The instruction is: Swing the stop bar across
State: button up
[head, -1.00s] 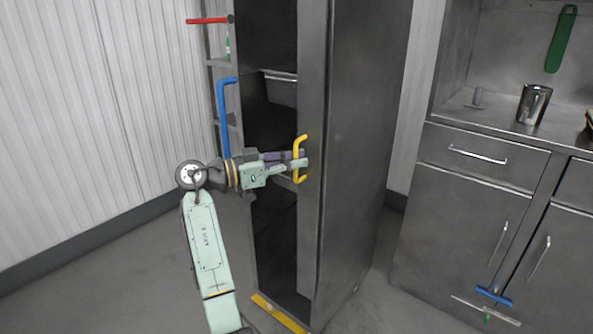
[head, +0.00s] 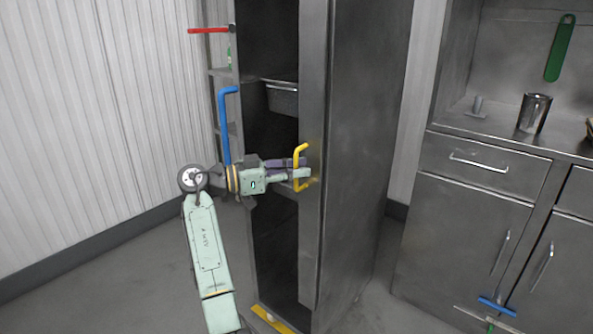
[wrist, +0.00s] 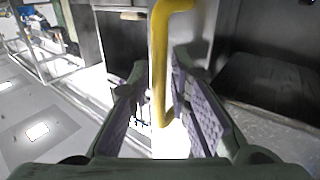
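A tall grey cabinet (head: 360,150) stands open-fronted in the middle of the head view. A yellow handle (head: 301,168) is on its front edge; it also shows in the wrist view (wrist: 160,60). My gripper (head: 300,168) has a finger on each side of this handle. In the wrist view the fingers (wrist: 158,68) are apart, with a gap at the left finger. A red bar (head: 208,30) sticks out left at the top, and a yellow bar (head: 272,318) lies at the cabinet's foot. I cannot tell which is the stop bar.
A blue handle (head: 223,125) stands upright left of the cabinet opening, close to my wrist. A metal tray (head: 283,98) sits on a shelf inside. A counter (head: 470,112) with a metal cup (head: 534,113) is at right. The floor at left is clear.

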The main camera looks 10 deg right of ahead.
jog(key=shift+a, duration=0.15)
jog(key=a, duration=1.1)
jog(key=shift+s+a, duration=0.35)
jog(key=shift+a, duration=0.05)
